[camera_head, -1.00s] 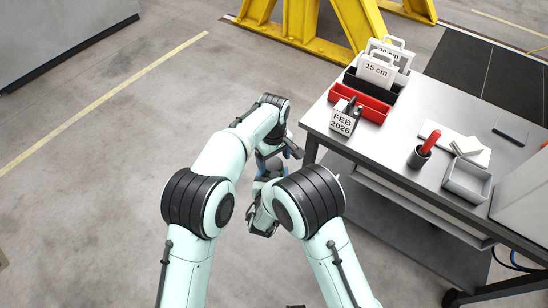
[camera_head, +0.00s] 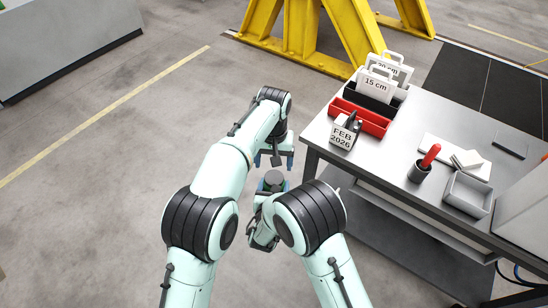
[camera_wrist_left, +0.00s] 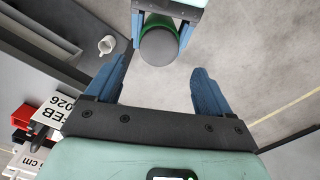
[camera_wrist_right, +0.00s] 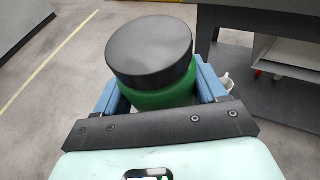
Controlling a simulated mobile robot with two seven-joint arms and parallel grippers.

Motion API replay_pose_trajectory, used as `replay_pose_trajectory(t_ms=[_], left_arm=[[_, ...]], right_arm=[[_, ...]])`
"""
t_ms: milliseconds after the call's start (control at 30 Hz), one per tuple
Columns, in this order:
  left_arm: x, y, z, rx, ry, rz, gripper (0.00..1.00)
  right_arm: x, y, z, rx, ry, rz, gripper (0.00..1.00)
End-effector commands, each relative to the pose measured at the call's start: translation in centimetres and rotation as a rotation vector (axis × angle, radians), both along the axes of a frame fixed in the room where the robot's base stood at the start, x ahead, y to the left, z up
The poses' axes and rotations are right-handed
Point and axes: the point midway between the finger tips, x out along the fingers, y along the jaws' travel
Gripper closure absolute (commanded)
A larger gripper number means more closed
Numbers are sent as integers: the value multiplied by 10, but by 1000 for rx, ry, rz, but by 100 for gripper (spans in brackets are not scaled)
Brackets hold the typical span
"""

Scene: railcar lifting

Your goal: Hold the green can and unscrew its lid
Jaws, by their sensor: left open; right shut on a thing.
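The green can has a dark, flat, round lid that sits on its top. The lid (camera_wrist_right: 150,45) and the green body (camera_wrist_right: 163,98) show large in the right wrist view. My right gripper (camera_wrist_right: 165,92) is shut around the green body, below the lid. In the head view the lid (camera_head: 275,177) shows between the two arms. My left gripper (camera_head: 277,160) is open and empty, beyond the can and apart from it. In the left wrist view the lid (camera_wrist_left: 158,48) lies ahead of my left gripper's open fingers (camera_wrist_left: 160,75), not between them.
A grey metal workbench (camera_head: 395,165) stands close on the right, with a red bin (camera_head: 360,117), a date block (camera_head: 345,132) and a dark cup with a red-handled tool (camera_head: 420,168). A white mug (camera_wrist_left: 107,45) shows low beside the bench.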

Motion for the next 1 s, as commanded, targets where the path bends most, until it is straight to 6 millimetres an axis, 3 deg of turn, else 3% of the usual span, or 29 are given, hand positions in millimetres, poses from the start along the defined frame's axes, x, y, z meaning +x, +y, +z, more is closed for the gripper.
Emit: replay_pose_trajectory(t_ms=[200,467,1000], left_arm=[[-1,-1,10,1,1,-345,18],[-2,-1,10,0,3,-501,18],[-2,-1,-60,0,2,-502,18]], right_arm=[[0,0,1,0,-2,0,100],[0,0,1,0,-2,0,100],[0,0,1,0,-2,0,100]])
